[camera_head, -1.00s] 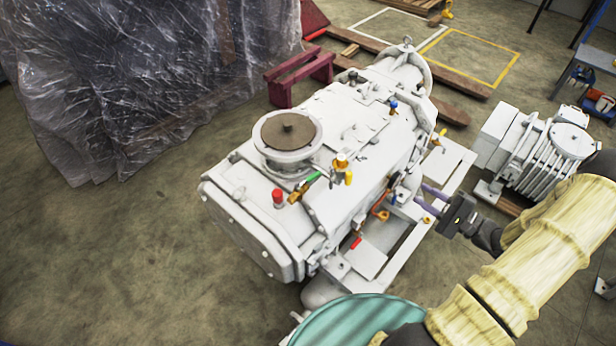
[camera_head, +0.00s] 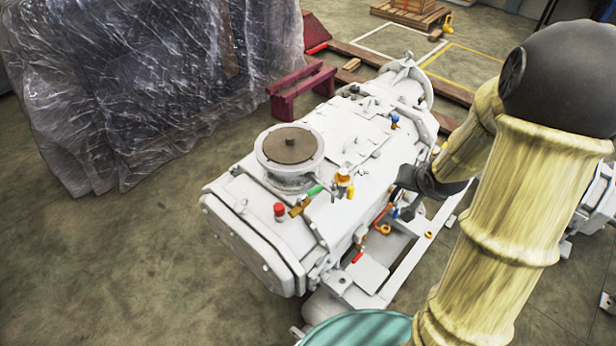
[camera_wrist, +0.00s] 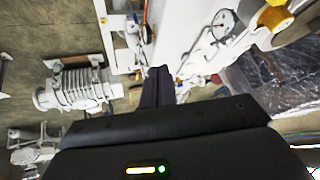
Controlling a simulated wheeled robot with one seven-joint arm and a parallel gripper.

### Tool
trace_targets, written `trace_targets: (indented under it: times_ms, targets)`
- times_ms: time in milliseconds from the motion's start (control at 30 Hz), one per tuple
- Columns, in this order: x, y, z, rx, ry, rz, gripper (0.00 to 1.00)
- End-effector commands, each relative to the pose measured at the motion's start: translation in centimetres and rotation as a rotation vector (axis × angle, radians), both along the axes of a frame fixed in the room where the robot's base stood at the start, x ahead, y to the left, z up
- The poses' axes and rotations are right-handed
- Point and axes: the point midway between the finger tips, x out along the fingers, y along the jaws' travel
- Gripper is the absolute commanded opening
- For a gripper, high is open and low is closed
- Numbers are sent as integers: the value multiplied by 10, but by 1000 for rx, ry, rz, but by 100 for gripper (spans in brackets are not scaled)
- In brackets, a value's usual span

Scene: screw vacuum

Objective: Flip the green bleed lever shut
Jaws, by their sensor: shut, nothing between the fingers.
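The green bleed lever (camera_head: 314,191) sits on a small brass valve (camera_head: 299,207) on top of the white pump (camera_head: 255,225), near its front. Its handle slants up and right in the head view. I cannot make out the green lever in the wrist view. My gripper shows in the wrist view (camera_wrist: 160,72) with its dark fingers together and empty. In the head view my dark wrist is over the pump's right side, right of the lever and apart from it; the fingertips are hard to make out there.
A yellow-and-brass fitting (camera_head: 343,184) stands just right of the lever, and a red cap (camera_head: 279,210) to its left. A round flanged port (camera_head: 290,150) rises behind. A blue-handled valve (camera_head: 395,121) is farther back. A plastic-wrapped load (camera_head: 150,90) stands at left.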

Motion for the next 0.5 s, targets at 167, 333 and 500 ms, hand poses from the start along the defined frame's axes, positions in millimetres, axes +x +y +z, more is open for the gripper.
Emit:
trace_targets:
  times_ms: [167, 333, 500]
  targets:
    - [-62, 43, 25, -134, 181, 142, 0]
    - [-117, 79, 36, -140, 320, 283, 0]
    - [-136, 93, 39, -127, 365, 340, 0]
